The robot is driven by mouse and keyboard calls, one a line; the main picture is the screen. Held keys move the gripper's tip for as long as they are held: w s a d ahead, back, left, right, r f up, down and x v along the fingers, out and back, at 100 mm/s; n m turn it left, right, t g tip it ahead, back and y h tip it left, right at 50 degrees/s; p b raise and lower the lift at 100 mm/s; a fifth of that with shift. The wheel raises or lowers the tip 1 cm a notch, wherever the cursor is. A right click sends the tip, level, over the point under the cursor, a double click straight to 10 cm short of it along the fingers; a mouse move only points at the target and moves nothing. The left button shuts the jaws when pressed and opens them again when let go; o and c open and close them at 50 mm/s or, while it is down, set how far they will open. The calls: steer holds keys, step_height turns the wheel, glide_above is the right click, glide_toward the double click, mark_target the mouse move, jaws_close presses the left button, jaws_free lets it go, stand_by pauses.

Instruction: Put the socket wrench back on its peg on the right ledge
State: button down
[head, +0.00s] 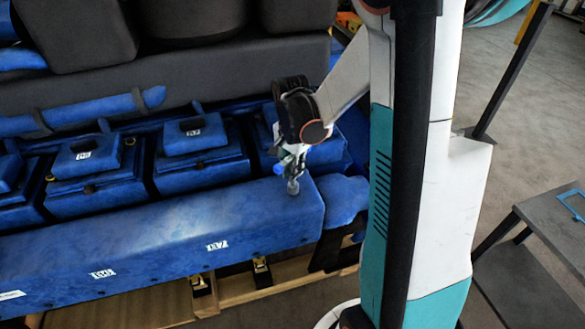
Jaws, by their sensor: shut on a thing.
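My gripper (290,168) is above the right end of the long blue engine ledge (150,245), pointing down. It is shut on a small grey piece, apparently the socket wrench (293,187), whose lower end shows just below the fingers. This end is at or very near the ledge's top; I cannot tell whether it touches. The rest of the wrench is hidden by the gripper or too small to make out. I cannot make out a peg.
Blue engine covers with numbered lids (195,135) line the back of the ledge. Dark cylinders and a pipe stand behind them. At right is a dark grey table (550,225) with a blue item on it. Wooden pallet boards (130,308) lie below the engine. Open floor shows at right.

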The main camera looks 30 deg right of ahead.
mark_target(293, 156)
steer(key=shift+f+b, duration=0.8)
steer(key=shift+f, duration=0.15)
steer(key=c, duration=0.9)
jaws_free()
steer(key=shift+c, duration=0.2)
steer(key=shift+r, duration=0.15)
steer(key=shift+r+p, duration=2.75)
steer(key=shift+r, duration=1.7)
